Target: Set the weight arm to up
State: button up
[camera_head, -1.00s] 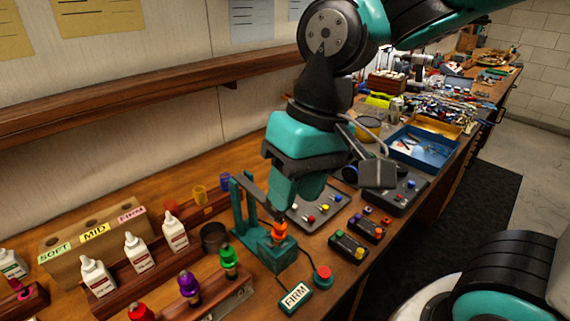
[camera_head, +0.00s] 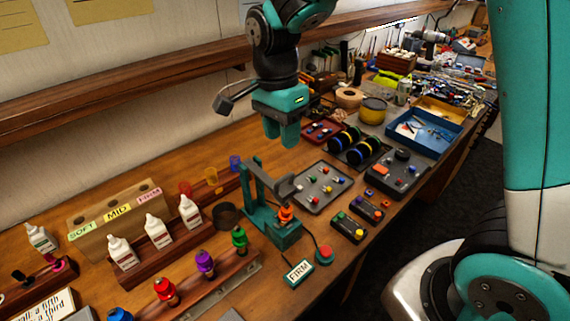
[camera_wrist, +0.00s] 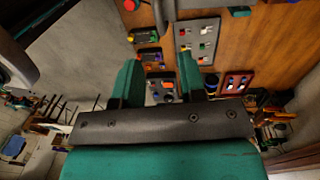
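The weight arm (camera_head: 282,188) is a dark grey bar with a block at its end. It reaches out from the teal posts of the press stand (camera_head: 256,208), roughly level, with the block just above an orange-topped piece (camera_head: 286,214). I cannot tell whether they touch. My gripper (camera_head: 280,138) hangs above and behind the stand in the head view, apart from the arm and empty. In the wrist view, my gripper's fingers (camera_wrist: 159,78) stand apart with nothing between them. A grey bar at the top edge there may be the weight arm.
A FIRM sign (camera_head: 299,271) and a red button (camera_head: 324,254) stand in front of the press. A grey parts tray (camera_head: 321,194) lies to its right. Bottles (camera_head: 158,231) and a rack of coloured shocks (camera_head: 205,262) are left. A wooden shelf (camera_head: 200,63) runs along the wall behind.

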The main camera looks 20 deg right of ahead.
aim_at(286, 175)
jog(key=f, duration=0.3)
jog(key=f+p, duration=0.1)
jog(key=f, duration=0.2)
jog(key=s+f, duration=0.1)
jog(key=f, duration=0.2)
jog(key=shift+d+p, duration=0.15)
jog(key=shift+p, duration=0.2)
grip_shut()
